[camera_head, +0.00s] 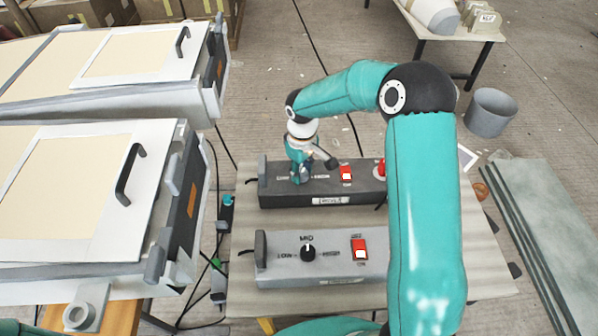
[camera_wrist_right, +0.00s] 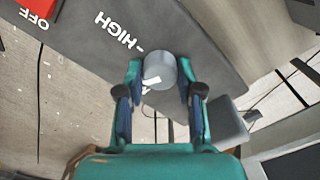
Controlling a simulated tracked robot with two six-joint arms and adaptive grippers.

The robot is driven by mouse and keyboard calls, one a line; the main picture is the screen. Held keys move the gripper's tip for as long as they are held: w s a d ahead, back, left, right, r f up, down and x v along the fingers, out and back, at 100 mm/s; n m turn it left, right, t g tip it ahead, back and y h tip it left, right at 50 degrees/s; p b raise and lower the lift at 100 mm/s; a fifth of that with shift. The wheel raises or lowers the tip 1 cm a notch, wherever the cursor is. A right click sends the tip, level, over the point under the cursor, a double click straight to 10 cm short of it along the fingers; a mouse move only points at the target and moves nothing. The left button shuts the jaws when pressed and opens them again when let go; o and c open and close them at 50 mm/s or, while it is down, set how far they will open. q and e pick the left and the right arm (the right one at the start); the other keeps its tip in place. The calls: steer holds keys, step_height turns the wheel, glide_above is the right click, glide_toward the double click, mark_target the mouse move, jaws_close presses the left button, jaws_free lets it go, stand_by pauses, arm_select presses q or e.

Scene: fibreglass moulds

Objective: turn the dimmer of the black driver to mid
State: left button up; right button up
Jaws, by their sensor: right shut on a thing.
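The black driver (camera_head: 275,194) is a dark box at the back of the table, with a red switch (camera_head: 346,173) right of my right gripper (camera_head: 300,178). My right gripper reaches down onto the driver's top and hides the dimmer in the head view. In the right wrist view the dimmer (camera_wrist_right: 160,68) is a round grey knob with a white mark. The fingers of my right gripper (camera_wrist_right: 160,78) are shut on it, one on each side. The HIGH label (camera_wrist_right: 118,30) shows beside it; the other dimmer labels are hidden there. My left gripper is not in view.
A light grey driver (camera_head: 320,270) stands in front, with a black knob (camera_head: 308,253) near its MID label and a red switch (camera_head: 359,248). Mould boxes (camera_head: 75,195) with black handles stand at the left. A grey bucket (camera_head: 490,112) stands on the floor at the right.

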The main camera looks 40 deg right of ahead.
mark_target(302, 172)
steer(key=n, duration=0.5)
steer(key=shift+n, duration=0.3)
stand_by(0.4)
steer(key=o, duration=1.2)
steer(key=shift+c, duration=0.2)
step_height(302, 172, up, 12)
steer(key=shift+f, duration=0.1)
